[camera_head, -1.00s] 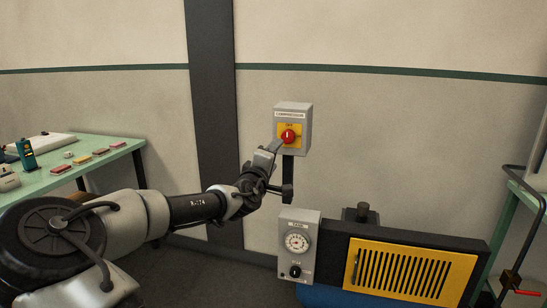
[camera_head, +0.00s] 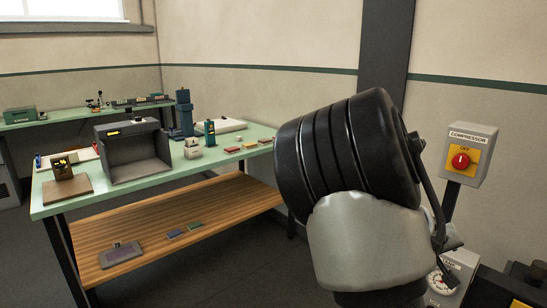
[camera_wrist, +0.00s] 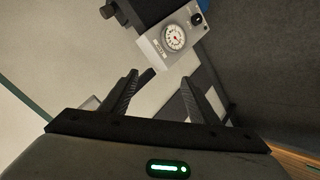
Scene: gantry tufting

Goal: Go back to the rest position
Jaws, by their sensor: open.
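My gripper (camera_wrist: 160,95) shows in the wrist view with its two dark ribbed fingers apart and nothing between them. Beyond the fingertips is a grey gauge box (camera_wrist: 172,40) with a round white dial and a black knob. In the head view my arm stands large in front and hides part of that gauge box (camera_head: 455,275); the gripper itself is hidden there. The compressor switch box (camera_head: 472,140), with a red knob on a yellow plate, is on the wall side at the right, apart from my arm.
A green workbench (camera_head: 60,197) with a grey open booth (camera_head: 131,155) and small items stands at the left. Its wooden lower shelf (camera_head: 190,215) holds several small items. A second bench (camera_head: 60,120) stands at the back. Dark floor (camera_head: 235,265) is free between bench and arm.

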